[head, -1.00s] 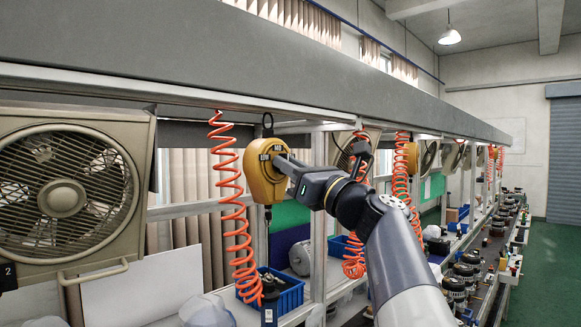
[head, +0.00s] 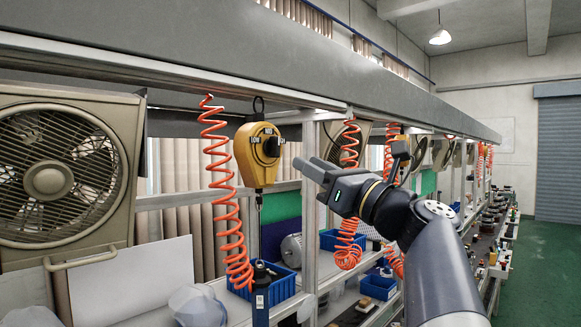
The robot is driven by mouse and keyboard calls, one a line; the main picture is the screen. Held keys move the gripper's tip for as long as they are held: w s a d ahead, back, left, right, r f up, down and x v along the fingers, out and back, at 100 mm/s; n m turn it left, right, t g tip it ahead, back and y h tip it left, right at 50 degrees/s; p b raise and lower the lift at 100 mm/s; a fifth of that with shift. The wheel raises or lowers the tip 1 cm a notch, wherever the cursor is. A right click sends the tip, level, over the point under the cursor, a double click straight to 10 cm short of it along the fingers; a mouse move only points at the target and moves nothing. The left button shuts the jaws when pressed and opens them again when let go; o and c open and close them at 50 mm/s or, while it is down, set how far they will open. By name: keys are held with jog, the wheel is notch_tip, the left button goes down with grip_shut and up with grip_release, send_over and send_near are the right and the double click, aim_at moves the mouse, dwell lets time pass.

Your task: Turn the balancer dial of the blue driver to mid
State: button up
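The yellow balancer (head: 247,172) hangs from the overhead rail by a black hook, left of my gripper. Its black dial (head: 271,147) sits on the front face, with a LOW label to its upper left and another label above. The dial's exact pointing is too small to read. Below it, the blue driver (head: 261,308) hangs upright on a thin cable, its lower end cut off by the picture edge. My gripper (head: 306,165) is to the right of the balancer, apart from the dial. Its fingers look slightly parted, with nothing between them.
A coiled orange hose (head: 221,180) hangs left of the balancer, and another (head: 349,200) hangs behind my gripper. A large fan (head: 55,175) stands at left. Blue bins (head: 270,288) sit on the bench below. The green floor at right is clear.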

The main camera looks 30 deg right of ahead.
aim_at(279, 147)
jog(key=shift+v, duration=1.05)
jog(key=shift+w+r, duration=0.1)
jog(key=p+x, duration=0.4)
jog(key=x, duration=0.7)
jog(key=shift+a+r, duration=0.1)
jog(key=shift+s+m+h+p, duration=0.25)
jog(key=shift+m+h+p, duration=0.3)
jog(key=shift+m, duration=0.65)
jog(key=shift+w+t, duration=0.1)
jog(key=shift+t, duration=0.2)
jog(key=shift+f+b, duration=0.3)
